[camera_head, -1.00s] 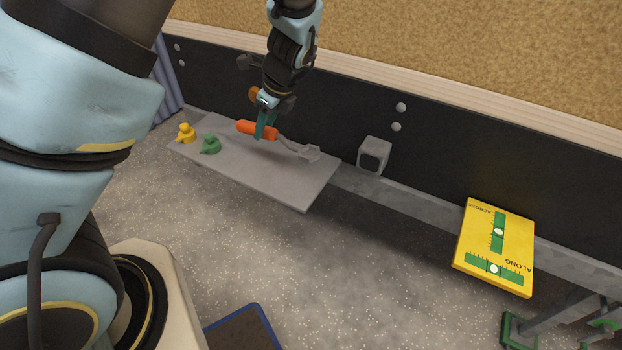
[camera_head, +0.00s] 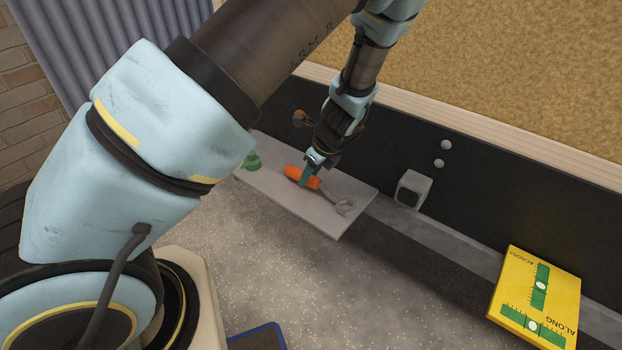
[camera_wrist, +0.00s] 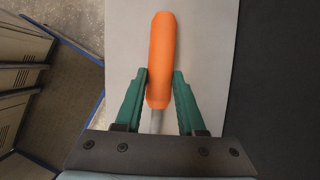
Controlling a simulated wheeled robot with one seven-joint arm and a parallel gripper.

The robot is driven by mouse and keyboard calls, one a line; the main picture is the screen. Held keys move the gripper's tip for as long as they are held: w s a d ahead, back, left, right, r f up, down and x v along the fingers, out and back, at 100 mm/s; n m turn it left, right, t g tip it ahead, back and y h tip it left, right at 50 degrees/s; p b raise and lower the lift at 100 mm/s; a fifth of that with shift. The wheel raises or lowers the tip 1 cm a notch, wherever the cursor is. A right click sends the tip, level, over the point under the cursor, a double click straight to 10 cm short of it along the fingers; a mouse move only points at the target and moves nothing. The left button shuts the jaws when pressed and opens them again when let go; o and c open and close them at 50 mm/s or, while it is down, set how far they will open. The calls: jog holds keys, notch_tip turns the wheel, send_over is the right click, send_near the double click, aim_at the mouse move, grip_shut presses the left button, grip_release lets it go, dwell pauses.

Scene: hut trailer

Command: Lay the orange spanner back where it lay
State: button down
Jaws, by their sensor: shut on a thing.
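The orange spanner has an orange handle (camera_head: 301,177) and a grey metal head (camera_head: 345,207). In the head view it is over the pale grey board (camera_head: 280,204), its head toward the right end. I cannot tell whether it touches the board. My gripper (camera_head: 307,179) is shut on the handle, its green fingers pointing down. In the wrist view the handle (camera_wrist: 160,58) runs up from between the green fingers (camera_wrist: 159,92), gripped near its lower end. The metal shaft passes down under the gripper's dark body, which hides the head.
A green knobbed piece (camera_head: 252,160) stands at the board's left end. A small grey box (camera_head: 412,189) is against the dark wall to the right. A yellow panel with green level gauges (camera_head: 515,290) is further right.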

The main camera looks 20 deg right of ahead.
aim_at(323, 187)
jog(key=shift+f+p, duration=0.4)
jog(key=shift+f, duration=0.25)
jog(key=c, duration=0.5)
grip_release()
jog(key=shift+f+b, duration=0.3)
jog(key=shift+b, duration=0.3)
jog(key=v, duration=1.1)
jog(key=shift+s+f, duration=0.1)
jog(key=shift+s, duration=0.15)
